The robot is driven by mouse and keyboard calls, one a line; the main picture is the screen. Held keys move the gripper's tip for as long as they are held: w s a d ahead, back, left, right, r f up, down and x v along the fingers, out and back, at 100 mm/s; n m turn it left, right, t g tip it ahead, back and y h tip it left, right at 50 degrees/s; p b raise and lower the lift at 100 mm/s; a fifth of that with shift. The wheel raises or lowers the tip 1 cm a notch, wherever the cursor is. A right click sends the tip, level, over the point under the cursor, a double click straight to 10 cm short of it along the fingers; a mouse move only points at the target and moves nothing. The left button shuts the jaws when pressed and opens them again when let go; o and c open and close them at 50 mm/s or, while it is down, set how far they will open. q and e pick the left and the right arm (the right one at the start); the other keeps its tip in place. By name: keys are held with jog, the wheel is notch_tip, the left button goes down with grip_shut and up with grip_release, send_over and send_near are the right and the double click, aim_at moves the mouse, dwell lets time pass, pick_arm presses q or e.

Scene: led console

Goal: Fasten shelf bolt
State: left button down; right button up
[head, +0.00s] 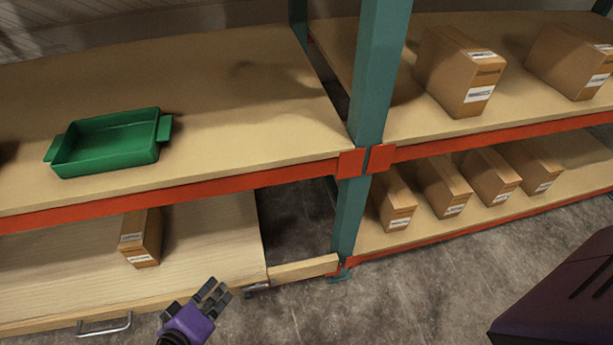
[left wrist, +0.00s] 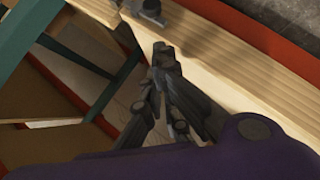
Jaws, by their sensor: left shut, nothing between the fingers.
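The lower wooden shelf (head: 70,265) has a pale front board with a small dark metal bolt (head: 256,289) near its right end. The bolt also shows in the left wrist view (left wrist: 152,12), on the pale board at the top. My left gripper (head: 212,292), purple with dark fingers, is in front of the shelf's front edge, to the left of the bolt in the head view. In the left wrist view its dark fingers (left wrist: 165,58) are shut and empty, with their tips just below the bolt and apart from it. My right gripper is not in view.
A metal handle (head: 105,325) is on the lower shelf's front. A cardboard box (head: 142,240) stands on that shelf. A green tray (head: 108,145) sits on the upper shelf. A teal post (head: 365,100) stands to the right, with several boxes beyond. Open floor (head: 400,290) lies in front.

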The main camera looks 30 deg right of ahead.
aim_at(246, 296)
pick_arm(q)
jog(key=d+f, duration=0.1)
jog(key=d+f+b, duration=0.1)
jog(key=shift+s+d+f, duration=0.25)
jog(key=shift+s+f, duration=0.1)
jog(key=shift+s, duration=0.05)
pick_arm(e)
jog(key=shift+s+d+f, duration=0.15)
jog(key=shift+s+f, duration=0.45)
pick_arm(q)
jog(key=d, duration=0.1)
jog(key=s+d+p, duration=0.1)
jog(key=d, duration=0.1)
jog(key=shift+d+r, duration=0.1)
jog(key=shift+d, duration=0.05)
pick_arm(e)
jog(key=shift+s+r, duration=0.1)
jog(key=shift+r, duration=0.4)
